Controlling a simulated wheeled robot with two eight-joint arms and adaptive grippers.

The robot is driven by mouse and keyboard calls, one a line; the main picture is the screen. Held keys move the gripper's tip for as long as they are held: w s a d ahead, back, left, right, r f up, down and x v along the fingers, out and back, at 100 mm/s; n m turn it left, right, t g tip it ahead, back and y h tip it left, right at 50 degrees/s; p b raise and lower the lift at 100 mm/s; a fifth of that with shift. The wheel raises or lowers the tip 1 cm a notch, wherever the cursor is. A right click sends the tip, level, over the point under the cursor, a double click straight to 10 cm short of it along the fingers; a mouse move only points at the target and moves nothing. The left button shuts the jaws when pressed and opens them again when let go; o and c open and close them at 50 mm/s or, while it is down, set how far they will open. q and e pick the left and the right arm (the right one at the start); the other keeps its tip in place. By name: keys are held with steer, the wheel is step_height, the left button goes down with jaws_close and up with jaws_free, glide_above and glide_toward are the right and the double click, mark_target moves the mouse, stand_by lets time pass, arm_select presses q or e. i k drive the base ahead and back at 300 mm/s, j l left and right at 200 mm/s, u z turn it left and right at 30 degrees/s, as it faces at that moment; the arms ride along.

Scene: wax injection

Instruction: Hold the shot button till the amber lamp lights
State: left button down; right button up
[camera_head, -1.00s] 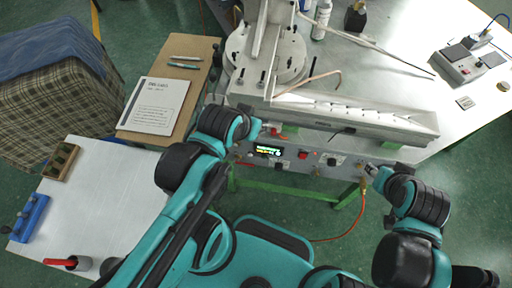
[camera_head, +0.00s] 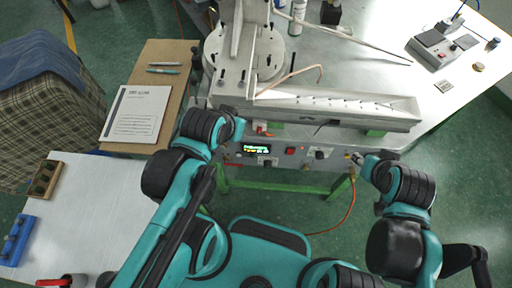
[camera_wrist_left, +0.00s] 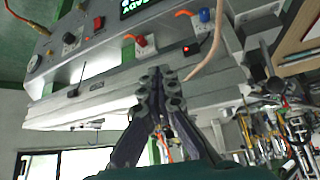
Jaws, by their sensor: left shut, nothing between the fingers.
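The grey control panel (camera_head: 335,158) runs along the front of the wax machine, with a lit display (camera_head: 257,149), a red switch (camera_head: 290,150) and a black knob (camera_head: 319,154). My left gripper (camera_head: 240,122) is at the panel's left end. In the left wrist view its fingers (camera_wrist_left: 160,80) are together and empty, in front of the machine. That view also shows a blue control (camera_wrist_left: 204,15) and a small lit red square (camera_wrist_left: 188,50). I cannot tell which control is the shot button or which lamp is amber. My right gripper (camera_head: 357,157) is near the panel's right end; its fingers are too small to read.
A metal trough (camera_head: 340,108) overhangs the panel. An orange hose (camera_head: 350,210) hangs below its right end. A paper sheet (camera_head: 138,114) lies on the wooden board at left. A grey box (camera_head: 435,47) stands on the bench at right.

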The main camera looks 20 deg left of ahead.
mark_target(221, 147)
steer(key=k+l+u, duration=0.1)
steer(key=k+u, duration=0.75)
steer(key=u, duration=0.15)
